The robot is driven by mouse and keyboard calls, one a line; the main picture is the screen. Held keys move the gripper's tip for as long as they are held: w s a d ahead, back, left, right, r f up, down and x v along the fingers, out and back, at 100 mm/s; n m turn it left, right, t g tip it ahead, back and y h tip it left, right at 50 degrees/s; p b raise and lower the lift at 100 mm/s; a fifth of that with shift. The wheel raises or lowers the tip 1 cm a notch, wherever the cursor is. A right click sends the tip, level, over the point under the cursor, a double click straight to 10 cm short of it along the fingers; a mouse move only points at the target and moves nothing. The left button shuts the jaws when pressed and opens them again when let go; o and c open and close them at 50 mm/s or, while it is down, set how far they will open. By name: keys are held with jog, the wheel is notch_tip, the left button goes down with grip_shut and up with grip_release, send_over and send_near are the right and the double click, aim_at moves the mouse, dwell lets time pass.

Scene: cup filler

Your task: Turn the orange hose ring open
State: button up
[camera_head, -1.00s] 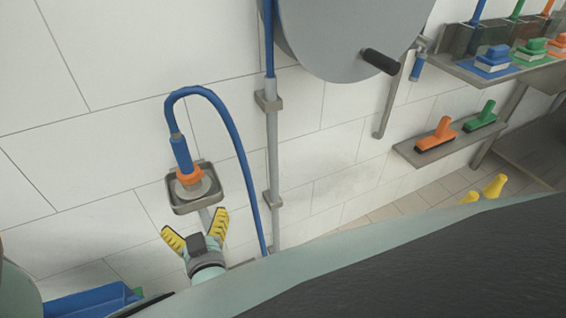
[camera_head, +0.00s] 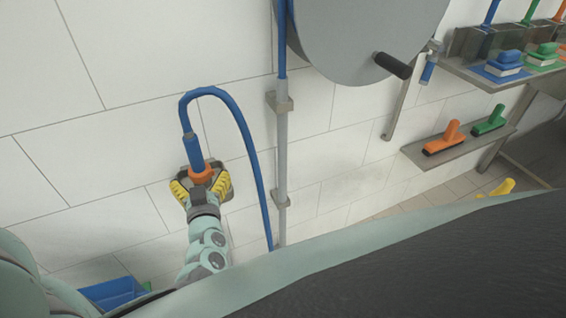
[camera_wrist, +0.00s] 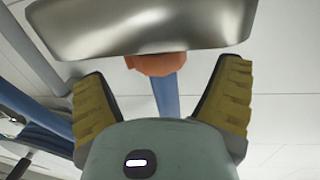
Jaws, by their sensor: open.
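The orange hose ring (camera_head: 201,175) sits at the lower end of the blue hose nozzle (camera_head: 194,149), over a small metal tray (camera_head: 177,189) on the wall. In the wrist view the orange ring (camera_wrist: 158,65) shows partly behind the metal tray (camera_wrist: 140,28), with the blue hose (camera_wrist: 166,98) running from it. My gripper (camera_head: 202,184) is open, its yellow-padded fingers spread to either side of the ring's place in the head view. The wrist view also shows my gripper (camera_wrist: 163,95) open, with nothing held. I cannot tell whether either finger touches the ring.
The blue hose (camera_head: 243,140) loops beside a grey vertical pipe (camera_head: 282,150). A large grey reel (camera_head: 365,35) with a black handle hangs above right. Shelves with brushes (camera_head: 441,138) are at the right. A blue bin (camera_head: 110,293) is at lower left.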

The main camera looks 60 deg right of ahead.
aim_at(200, 178)
jog(key=shift+x, duration=1.8)
jog(key=shift+o, duration=0.2)
jog(key=c, duration=1.2)
